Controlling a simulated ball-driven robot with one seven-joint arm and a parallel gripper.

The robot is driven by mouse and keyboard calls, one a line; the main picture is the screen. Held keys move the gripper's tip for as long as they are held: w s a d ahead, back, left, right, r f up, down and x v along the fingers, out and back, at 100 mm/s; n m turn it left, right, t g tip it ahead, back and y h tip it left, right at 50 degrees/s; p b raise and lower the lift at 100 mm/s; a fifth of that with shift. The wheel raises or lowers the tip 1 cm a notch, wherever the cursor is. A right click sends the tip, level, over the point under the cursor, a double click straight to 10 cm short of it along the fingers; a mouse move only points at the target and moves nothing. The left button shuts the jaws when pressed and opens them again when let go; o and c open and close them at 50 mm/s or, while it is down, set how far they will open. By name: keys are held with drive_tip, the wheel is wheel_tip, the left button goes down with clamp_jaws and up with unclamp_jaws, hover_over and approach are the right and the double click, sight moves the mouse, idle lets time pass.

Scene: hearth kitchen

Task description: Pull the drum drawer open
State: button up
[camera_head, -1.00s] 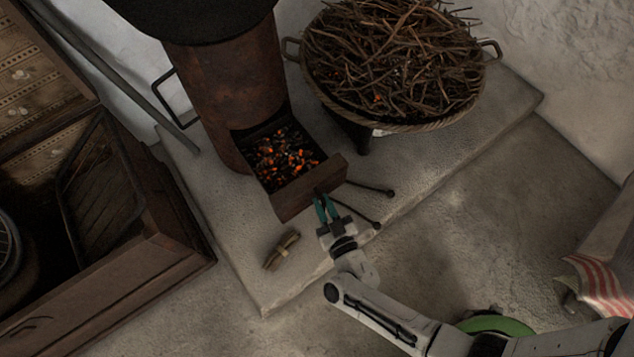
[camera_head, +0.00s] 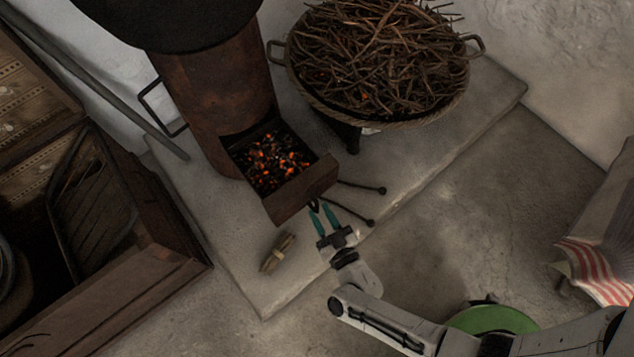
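The drum (camera_head: 208,95) is a rusty upright cylinder on the stone slab. Its drawer (camera_head: 302,190) sticks out of the lower opening, with glowing embers (camera_head: 275,162) showing inside. A small dark handle (camera_head: 313,205) is on the drawer's front face. My gripper (camera_head: 323,211) has two teal fingers, spread apart with nothing seen between them. It is just in front of the drawer's front, with the fingertips close to the handle. I cannot tell whether a finger touches the handle.
Two dark rods (camera_head: 350,211) lie on the slab (camera_head: 225,255) beside my gripper. A small tied bundle (camera_head: 278,252) lies to its left. A wide basket of twigs (camera_head: 385,60) stands behind right. An open wooden chest (camera_head: 150,290) is at left.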

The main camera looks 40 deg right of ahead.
drive_tip(key=s+a, duration=0.1)
drive_tip(key=s, duration=0.6)
drive_tip(key=shift+s+a+p, duration=0.3)
drive_tip(key=shift+s+p, duration=0.05)
